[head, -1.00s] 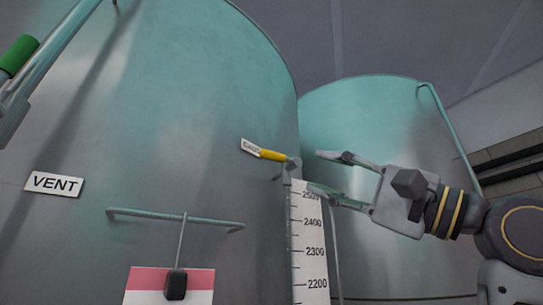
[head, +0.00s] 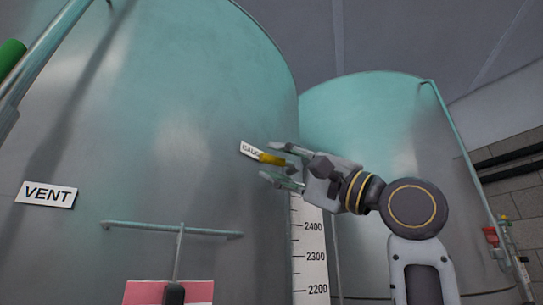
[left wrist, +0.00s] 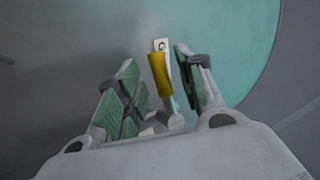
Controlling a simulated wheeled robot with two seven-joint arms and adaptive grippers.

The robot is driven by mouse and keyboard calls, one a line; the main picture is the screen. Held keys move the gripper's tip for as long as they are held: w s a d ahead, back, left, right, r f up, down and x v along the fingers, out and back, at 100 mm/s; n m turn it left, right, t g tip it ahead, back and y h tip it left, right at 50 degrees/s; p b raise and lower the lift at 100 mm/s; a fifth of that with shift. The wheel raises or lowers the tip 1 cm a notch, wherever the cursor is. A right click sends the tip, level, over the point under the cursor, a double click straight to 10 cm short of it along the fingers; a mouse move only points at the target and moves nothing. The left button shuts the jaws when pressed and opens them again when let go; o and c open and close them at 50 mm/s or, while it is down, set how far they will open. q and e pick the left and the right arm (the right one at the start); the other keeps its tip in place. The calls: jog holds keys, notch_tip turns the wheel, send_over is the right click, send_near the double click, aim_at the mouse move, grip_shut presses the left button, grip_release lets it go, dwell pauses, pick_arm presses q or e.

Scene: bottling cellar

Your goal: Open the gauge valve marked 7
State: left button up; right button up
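The gauge valve has a yellow handle (head: 270,158) with a white tag (head: 250,149) at its end, on the side of the large steel tank. The tag's lettering is small, and I cannot read a 7 on it. My left gripper (head: 272,163) is open, with its fingers above and below the handle. In the left wrist view the handle (left wrist: 160,76) lies between the open fingers of my left gripper (left wrist: 154,60), nearer the right finger. I cannot tell whether either finger touches it. The valve's body is largely hidden behind the gripper. My right gripper is out of view.
A level scale (head: 312,255) runs down the tank below the valve. A VENT sign (head: 47,194), a horizontal bar (head: 175,229) and a pink-and-white board (head: 145,291) are on its left. A second tank (head: 370,120) stands behind my arm. A green-handled pipe (head: 12,52) is at upper left.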

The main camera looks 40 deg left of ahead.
pick_arm(q)
jog(key=shift+x, duration=1.3)
jog(key=shift+c, duration=0.4)
grip_shut()
